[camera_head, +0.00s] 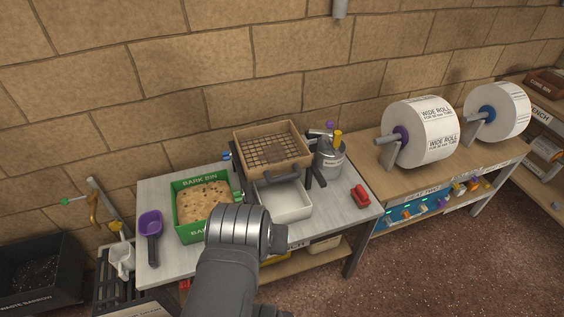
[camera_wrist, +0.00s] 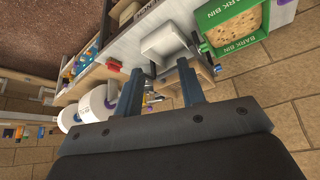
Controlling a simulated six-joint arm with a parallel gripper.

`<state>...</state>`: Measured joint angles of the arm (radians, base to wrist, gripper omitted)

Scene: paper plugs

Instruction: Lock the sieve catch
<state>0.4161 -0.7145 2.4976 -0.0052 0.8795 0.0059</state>
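The sieve (camera_head: 292,133), a wooden frame with a mesh bottom, sits raised over a white tray (camera_head: 296,209) on the bench. A dark curved handle (camera_head: 284,177) shows at its front. A small blue part (camera_head: 227,156) shows by its left side; I cannot tell whether this is the catch or how the catch stands. In the wrist view, my gripper (camera_wrist: 163,77) has its two blue-grey fingers apart, with nothing held between them. The sieve's wooden frame shows beyond the fingers. In the head view my arm hides the fingers.
A green bark bin (camera_head: 183,217) stands left of the sieve, with a purple scoop (camera_head: 150,226) beside it. A metal canister (camera_head: 329,160) and a red object (camera_head: 361,195) are to the right. Large paper rolls (camera_head: 419,128) stand on the neighbouring bench.

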